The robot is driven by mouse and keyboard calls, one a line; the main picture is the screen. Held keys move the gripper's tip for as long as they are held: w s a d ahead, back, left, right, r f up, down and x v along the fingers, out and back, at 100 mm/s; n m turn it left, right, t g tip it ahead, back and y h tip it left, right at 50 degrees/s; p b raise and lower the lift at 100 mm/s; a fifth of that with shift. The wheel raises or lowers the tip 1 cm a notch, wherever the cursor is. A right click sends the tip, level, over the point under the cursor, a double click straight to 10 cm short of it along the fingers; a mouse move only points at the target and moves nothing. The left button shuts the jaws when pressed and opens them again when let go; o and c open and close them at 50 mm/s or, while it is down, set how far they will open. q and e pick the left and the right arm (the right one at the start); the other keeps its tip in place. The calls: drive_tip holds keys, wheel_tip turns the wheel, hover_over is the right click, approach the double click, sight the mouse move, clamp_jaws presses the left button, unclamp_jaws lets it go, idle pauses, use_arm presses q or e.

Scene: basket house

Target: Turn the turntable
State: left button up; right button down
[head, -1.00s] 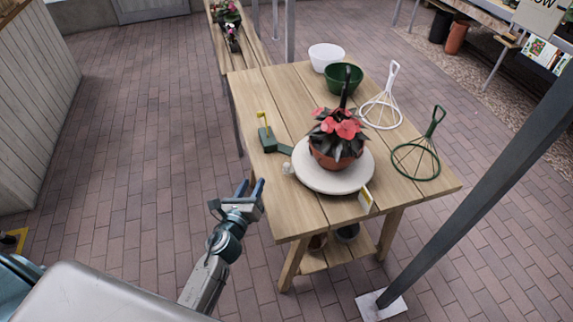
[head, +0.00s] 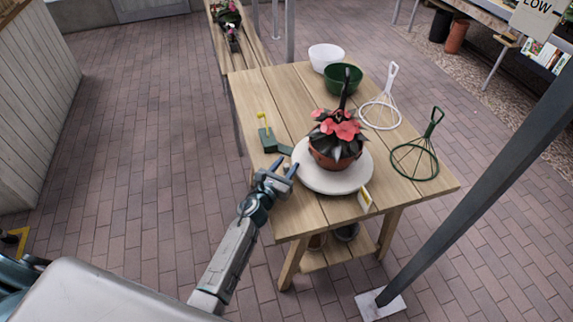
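The turntable (head: 318,183) is a round white disc on the wooden table (head: 300,215). A potted plant (head: 336,152) with red flowers and dark leaves stands on it in a terracotta pot. My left gripper (head: 284,168) is at the table's left edge, just left of the disc, with its two fingers apart and nothing seen between them. The small pale knob seen earlier at the disc's left edge is hidden behind the gripper. I cannot tell whether the fingers touch the disc. My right gripper is not in view.
A green tool with a yellow upright (head: 270,139) lies left of the turntable. A yellow-and-white tag (head: 365,198) stands at its front right. White and green bowls (head: 342,78) are at the back. White and green wire stands (head: 416,160) are at the right. A dark post (head: 480,195) rises at front right.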

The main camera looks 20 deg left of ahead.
use_arm(q)
drive_tip(key=shift+w, duration=0.2)
clamp_jaws()
idle(0.3)
